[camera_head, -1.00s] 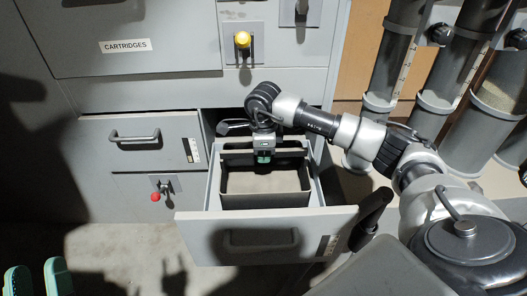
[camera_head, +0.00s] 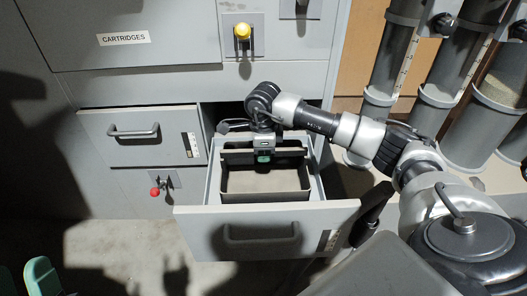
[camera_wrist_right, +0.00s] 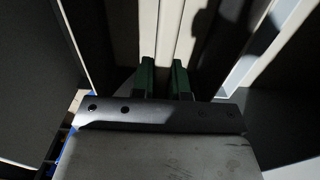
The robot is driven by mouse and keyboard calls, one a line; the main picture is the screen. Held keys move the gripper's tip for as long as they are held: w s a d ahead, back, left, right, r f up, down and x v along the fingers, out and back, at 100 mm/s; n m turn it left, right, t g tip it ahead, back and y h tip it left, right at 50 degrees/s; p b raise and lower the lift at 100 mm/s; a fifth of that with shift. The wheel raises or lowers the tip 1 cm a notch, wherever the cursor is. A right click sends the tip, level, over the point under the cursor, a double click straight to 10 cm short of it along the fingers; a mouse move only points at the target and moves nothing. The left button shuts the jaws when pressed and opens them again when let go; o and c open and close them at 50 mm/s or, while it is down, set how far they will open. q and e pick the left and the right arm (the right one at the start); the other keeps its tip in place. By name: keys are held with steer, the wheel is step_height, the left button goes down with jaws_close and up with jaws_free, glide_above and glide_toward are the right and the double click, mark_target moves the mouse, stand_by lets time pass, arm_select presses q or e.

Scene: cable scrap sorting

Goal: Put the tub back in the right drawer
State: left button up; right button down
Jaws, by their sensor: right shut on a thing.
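The tub (camera_head: 265,197) is a dark grey open box with a pale inside. It sits within the open right drawer (camera_head: 200,224), looks level, and appears empty. My right gripper (camera_head: 264,157) is at the tub's back edge, its green fingertips shut on the tub's wall. In the right wrist view the green fingers (camera_wrist_right: 163,80) stand on either side of a pale strip. Whether the tub rests on the drawer floor cannot be told. My left gripper (camera_head: 24,279) shows only as green fingertips set apart at the bottom left corner.
A closed drawer (camera_head: 105,150) with a bar handle is left of the open one. A red knob (camera_head: 155,192) is below it, and a yellow knob (camera_head: 242,31) above. Clear tubes (camera_head: 400,60) stand at the right. Bare floor (camera_head: 120,245) lies at the lower left.

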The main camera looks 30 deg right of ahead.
arm_select(q)
steer(key=shift+w+f+g, duration=0.25)
steer(key=shift+w+g, duration=0.05)
stand_by(0.5)
arm_select(e)
steer(key=c, duration=1.1)
jaws_free()
steer(key=shift+o, duration=0.2)
steer(key=shift+r, duration=0.25)
step_height(320, 180, up, 9)
steer(key=p, duration=0.3)
steer(key=shift+r, duration=0.7)
arm_select(q)
steer(key=w+f+g+y, duration=0.3)
steer(key=f+g, duration=0.5)
steer(key=shift+a+f+y, duration=0.2)
steer(key=shift+a+y, duration=0.1)
steer(key=shift+a, duration=0.05)
